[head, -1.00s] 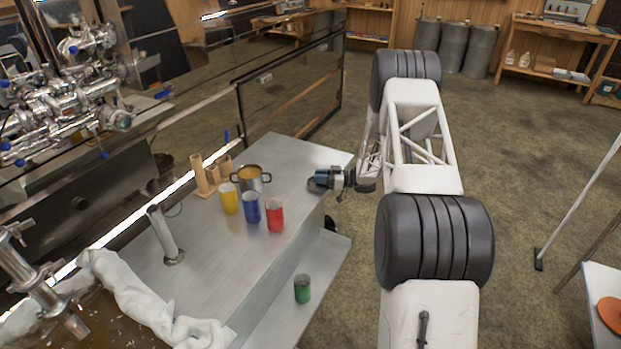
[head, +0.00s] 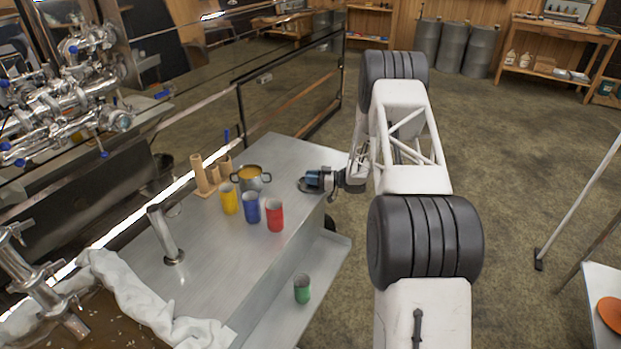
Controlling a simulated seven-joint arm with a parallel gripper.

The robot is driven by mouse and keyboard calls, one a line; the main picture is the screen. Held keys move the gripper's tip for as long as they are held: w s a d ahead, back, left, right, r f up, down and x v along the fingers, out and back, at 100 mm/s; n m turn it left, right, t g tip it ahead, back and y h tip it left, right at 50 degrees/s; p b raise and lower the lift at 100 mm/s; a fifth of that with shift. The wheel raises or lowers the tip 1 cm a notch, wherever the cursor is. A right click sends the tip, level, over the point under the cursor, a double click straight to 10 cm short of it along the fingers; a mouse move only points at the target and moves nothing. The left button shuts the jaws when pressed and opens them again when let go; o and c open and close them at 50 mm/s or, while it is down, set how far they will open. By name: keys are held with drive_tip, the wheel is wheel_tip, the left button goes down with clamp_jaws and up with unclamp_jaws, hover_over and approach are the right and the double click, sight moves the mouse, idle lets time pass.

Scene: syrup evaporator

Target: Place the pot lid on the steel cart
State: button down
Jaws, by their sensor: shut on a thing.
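The steel cart (head: 215,270) has a flat metal top and a lower shelf. My gripper (head: 313,180) is over the right part of the cart top, coming in from the right. It is shut on the pot lid (head: 305,187), a small dark grey disc partly hidden by the fingers. The lid is at or just above the cart top; I cannot tell whether it touches. The pot (head: 250,180), steel with two dark handles and orange contents, stands uncovered to the left of the gripper.
Yellow (head: 229,199), blue (head: 252,208) and red (head: 275,216) cups stand in front of the pot. A wooden holder (head: 206,180) is left of it. A green cup (head: 302,289) is on the lower shelf. A white cloth (head: 140,300) lies front left. The cart top's back right is clear.

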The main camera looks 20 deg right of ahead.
drive_tip(key=shift+f, duration=0.1)
drive_tip(key=c, duration=0.9)
unclamp_jaws()
drive_tip(key=shift+c, duration=0.2)
drive_tip(key=shift+d, duration=0.1)
drive_tip(key=v, duration=1.2)
